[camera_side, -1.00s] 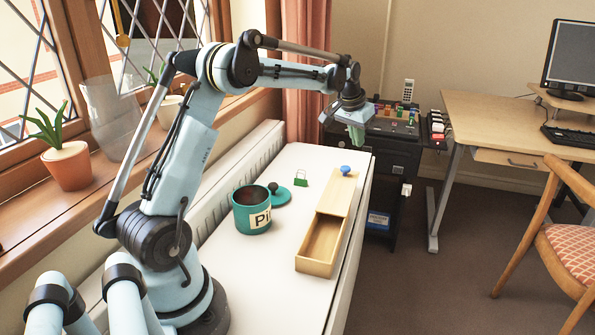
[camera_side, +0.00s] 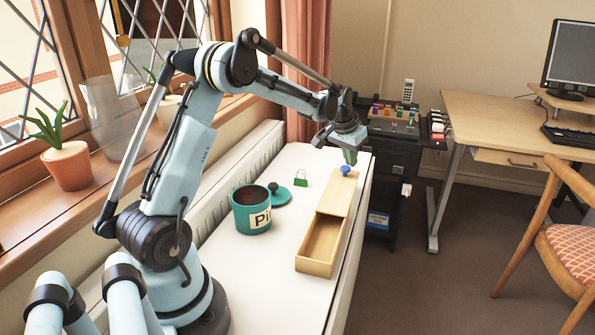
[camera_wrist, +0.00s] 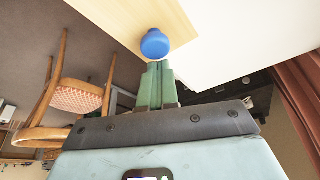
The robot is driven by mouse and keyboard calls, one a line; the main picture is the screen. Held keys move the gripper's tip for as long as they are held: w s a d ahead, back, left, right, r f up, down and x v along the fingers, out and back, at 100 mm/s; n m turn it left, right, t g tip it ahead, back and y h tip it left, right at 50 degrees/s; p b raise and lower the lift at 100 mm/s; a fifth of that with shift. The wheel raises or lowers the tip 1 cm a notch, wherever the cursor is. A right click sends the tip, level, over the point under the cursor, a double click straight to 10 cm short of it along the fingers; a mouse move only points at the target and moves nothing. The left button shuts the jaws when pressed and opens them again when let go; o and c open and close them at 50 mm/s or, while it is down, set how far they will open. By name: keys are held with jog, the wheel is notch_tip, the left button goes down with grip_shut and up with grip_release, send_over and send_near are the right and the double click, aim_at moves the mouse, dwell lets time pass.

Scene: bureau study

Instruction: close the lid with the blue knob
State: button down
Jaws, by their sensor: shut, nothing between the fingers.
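A wooden box (camera_side: 322,243) stands on the white table, its near part open and empty. Its sliding wooden lid (camera_side: 336,197) is drawn back over the far part. The blue knob (camera_side: 345,170) sits at the lid's far end and also shows in the wrist view (camera_wrist: 155,44), on the pale wood of the lid (camera_wrist: 130,20). My gripper (camera_side: 350,160) is just above and beyond the knob in the side view. In the wrist view my gripper's green fingers (camera_wrist: 158,66) are together, with nothing between them, their tips right at the knob. I cannot tell whether they touch it.
A teal pot (camera_side: 252,212) with its round lid (camera_side: 281,196) beside it stands left of the box. A small green object (camera_side: 301,178) stands behind them. The white table (camera_side: 285,265) is clear left of the box's near end.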

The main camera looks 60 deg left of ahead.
send_over(348, 197)
jog(key=s+d, duration=0.1)
jog(key=s, duration=0.3)
jog(key=shift+d, duration=0.15)
dwell(0.3)
jog(key=shift+w, duration=0.15)
jog(key=w, duration=0.2)
jog(key=w+a, duration=0.1)
jog(key=shift+w+r, duration=0.15)
jog(key=shift+r, duration=0.25)
jog(key=shift+w+a+r, duration=0.1)
jog(key=shift+r, duration=0.2)
jog(key=v, duration=0.9)
jog(key=s+d+f+m+t+h, duration=0.1)
jog(key=s+d+f+m+t, duration=0.2)
jog(key=s+d, duration=0.7)
jog(key=shift+s+d+m, duration=0.3)
jog(key=shift+d, duration=0.9)
